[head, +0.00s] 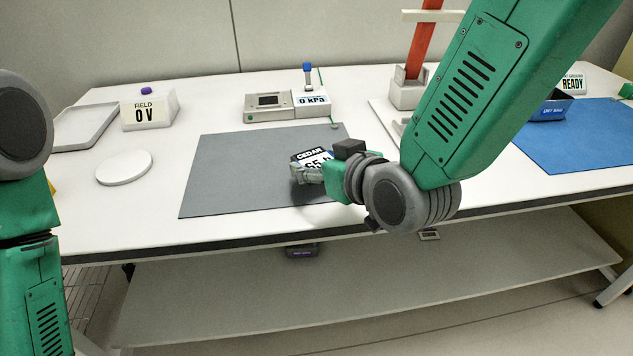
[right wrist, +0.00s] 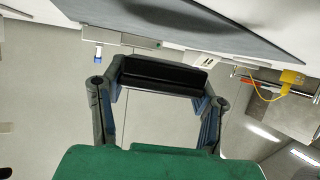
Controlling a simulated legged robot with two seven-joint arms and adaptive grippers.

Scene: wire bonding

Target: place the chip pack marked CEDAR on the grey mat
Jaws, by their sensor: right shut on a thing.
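The chip pack marked CEDAR (head: 312,157) is a dark pack with a white and blue label. My right gripper (head: 305,173) is shut on it, and the pack appears in the right wrist view as a dark block (right wrist: 165,76) between the two fingers. The pack is over the right part of the grey mat (head: 235,165), with a shadow near it; it looks held above the mat. The mat also shows at the top of the right wrist view (right wrist: 235,30). My left arm is at the left edge of the head view, its gripper out of sight.
A white round disc (head: 124,168), a grey tray (head: 85,127) and a FIELD 0 V sign (head: 150,110) stand to the left. A meter (head: 268,106) and a 0 kPa block (head: 312,104) stand behind the mat. A blue mat (head: 580,140) lies at right. The mat's left part is bare.

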